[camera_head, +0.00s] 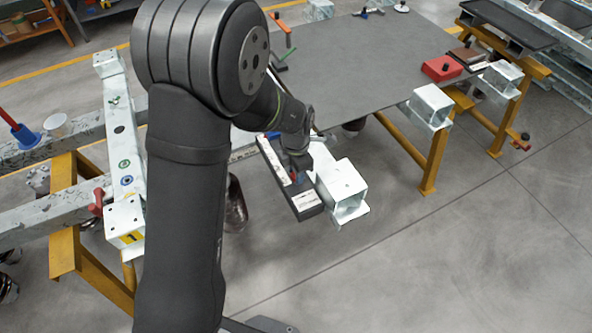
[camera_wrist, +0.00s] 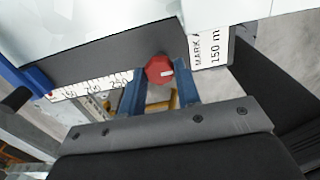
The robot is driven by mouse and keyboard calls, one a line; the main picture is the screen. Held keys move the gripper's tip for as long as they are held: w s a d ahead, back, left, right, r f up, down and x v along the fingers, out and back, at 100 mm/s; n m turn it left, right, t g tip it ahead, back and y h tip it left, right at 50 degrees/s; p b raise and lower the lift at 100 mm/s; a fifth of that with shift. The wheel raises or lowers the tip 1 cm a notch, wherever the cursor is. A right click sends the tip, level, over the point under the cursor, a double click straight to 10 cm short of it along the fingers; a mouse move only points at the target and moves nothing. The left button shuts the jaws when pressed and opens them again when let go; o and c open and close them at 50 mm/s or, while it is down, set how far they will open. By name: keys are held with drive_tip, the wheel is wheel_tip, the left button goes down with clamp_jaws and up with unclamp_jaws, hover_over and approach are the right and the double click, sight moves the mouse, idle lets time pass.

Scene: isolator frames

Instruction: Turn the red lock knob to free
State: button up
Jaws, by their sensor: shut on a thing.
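The red lock knob (camera_wrist: 159,69) sits on a dark grey bar (camera_wrist: 100,55) in the wrist view. A short white mark on the knob points to the right of the picture. My gripper (camera_wrist: 160,78) has its two blue fingers on either side of the knob and is shut on it. In the head view my gripper (camera_head: 297,168) is over the near part of the bar (camera_head: 309,213), and only a little red of the knob (camera_head: 294,175) shows. A white scale strip (camera_wrist: 95,88) and a label reading "MARK" and "150 m" (camera_wrist: 210,45) flank the knob.
A white square-tube block (camera_head: 342,184) stands right beside the bar. A blue piece (camera_wrist: 22,80) is at the bar's far end. The grey table (camera_head: 350,60) extends behind, with a red box (camera_head: 441,68) at its right. Open floor lies at front right.

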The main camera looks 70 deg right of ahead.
idle(0.4)
drive_tip(key=o, duration=1)
drive_tip(key=shift+r, duration=0.1)
wheel_tip(320, 180, up, 17)
drive_tip(key=shift+r, duration=0.15)
wheel_tip(320, 180, down, 18)
drive_tip(key=shift+r, duration=0.25)
idle(0.5)
